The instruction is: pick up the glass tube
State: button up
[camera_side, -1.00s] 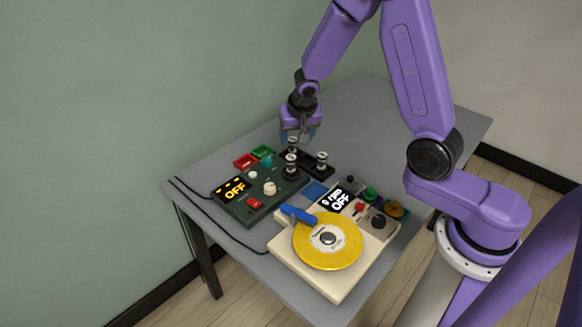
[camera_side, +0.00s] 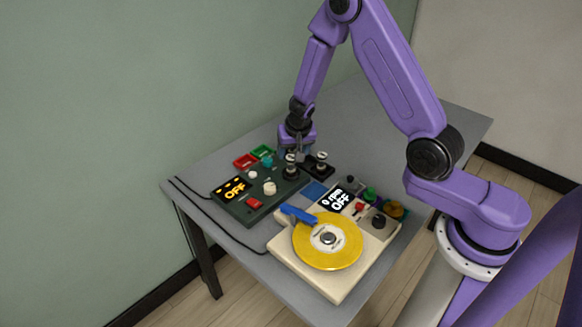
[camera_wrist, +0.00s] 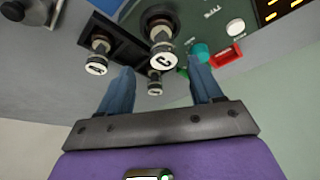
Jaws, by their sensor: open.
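Three short tubes with pale, lettered caps show in the wrist view: one marked C (camera_wrist: 163,50) in a round black socket of the dark green device, one at left (camera_wrist: 97,62) in a black rack (camera_wrist: 118,38), and one lower (camera_wrist: 154,86) nearer my gripper. In the side view, the socket tube (camera_side: 291,165) and a right rack tube (camera_side: 321,160) show; the third is hidden by my gripper. My gripper (camera_side: 297,146) is open above the tubes. Its blue fingers (camera_wrist: 160,70) lie either side of the lower tube in the picture; whether they reach around it I cannot tell.
The dark green device (camera_side: 245,211) has an OFF display. A cream turntable (camera_side: 300,277) with a yellow disc (camera_side: 345,252) and a blue arm (camera_side: 298,214) stands in front. Red (camera_side: 245,161) and green (camera_side: 263,152) trays lie at left. The table's back right is clear.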

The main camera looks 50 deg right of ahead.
aim_at(291, 157)
jog(key=shift+a+x, duration=0.2)
jog(key=shift+x, duration=1.3)
jog(key=shift+a+x, duration=0.2)
jog(key=shift+x, duration=1.3)
jog(key=shift+f, duration=0.15)
jog(key=shift+c, duration=0.3)
jog(key=c, duration=1)
